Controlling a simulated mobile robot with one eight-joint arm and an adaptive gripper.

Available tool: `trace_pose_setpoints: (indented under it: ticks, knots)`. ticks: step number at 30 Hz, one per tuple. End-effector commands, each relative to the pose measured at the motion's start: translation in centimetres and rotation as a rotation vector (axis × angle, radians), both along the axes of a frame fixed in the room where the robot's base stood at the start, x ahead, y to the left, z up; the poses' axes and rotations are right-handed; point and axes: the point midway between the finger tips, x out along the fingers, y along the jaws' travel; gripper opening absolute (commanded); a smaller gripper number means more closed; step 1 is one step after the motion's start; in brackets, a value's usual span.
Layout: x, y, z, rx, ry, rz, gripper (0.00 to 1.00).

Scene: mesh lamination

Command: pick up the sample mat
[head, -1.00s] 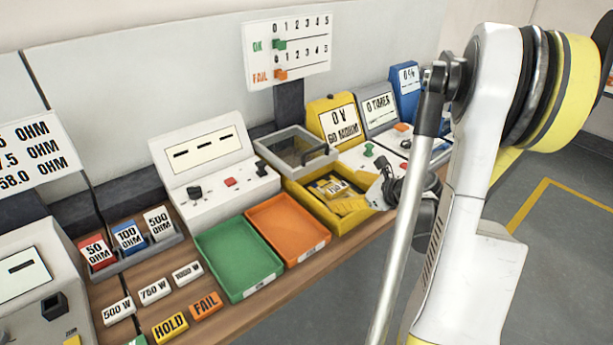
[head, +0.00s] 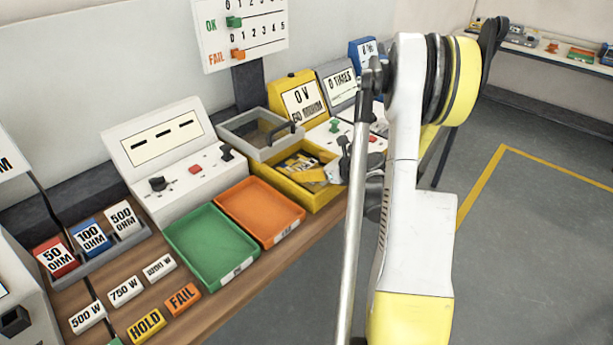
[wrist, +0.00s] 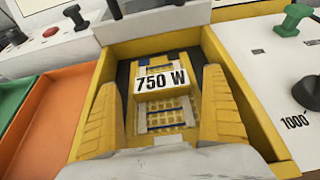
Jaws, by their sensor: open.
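The sample mat (wrist: 163,112), a yellow-framed piece with blue-and-white grid patches and a white "750 W" label, lies in the yellow tray (wrist: 92,113). In the head view the mat is partly hidden, and the yellow tray (head: 320,199) stands behind the orange one. My gripper (wrist: 161,88) is open, with one yellow finger on each side of the mat in the wrist view. The fingers are apart from its sides there. My gripper's palm hides the mat's near end. I cannot tell how far above the tray floor the fingertips are.
A grey handled box (head: 258,134) adjoins the yellow tray at the back. Orange (head: 262,212) and green (head: 212,246) trays stand to the left. A yellow "0 V" unit (head: 298,98) stands behind, and a white knob panel (wrist: 268,70) is close on the right.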

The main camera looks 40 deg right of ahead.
Motion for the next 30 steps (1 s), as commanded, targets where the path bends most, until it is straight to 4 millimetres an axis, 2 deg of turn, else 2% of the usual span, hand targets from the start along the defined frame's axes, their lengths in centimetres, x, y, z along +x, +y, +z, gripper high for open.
trace_pose_setpoints:
  ticks: [3,8,14,15,24,30]
  knots:
    - [0.9,0.1,-0.5,0.000,0.000,0.001,0.97]
    - [0.9,0.1,-0.4,0.000,0.000,0.000,0.97]
    - [0.9,0.1,-0.4,0.000,0.000,0.000,0.39]
    - [0.9,0.1,-0.4,0.000,0.000,0.000,0.35]
    - [0.9,0.1,-0.1,0.000,-0.001,0.000,0.35]
    - [0.9,0.1,1.8,0.000,-0.001,0.000,0.35]
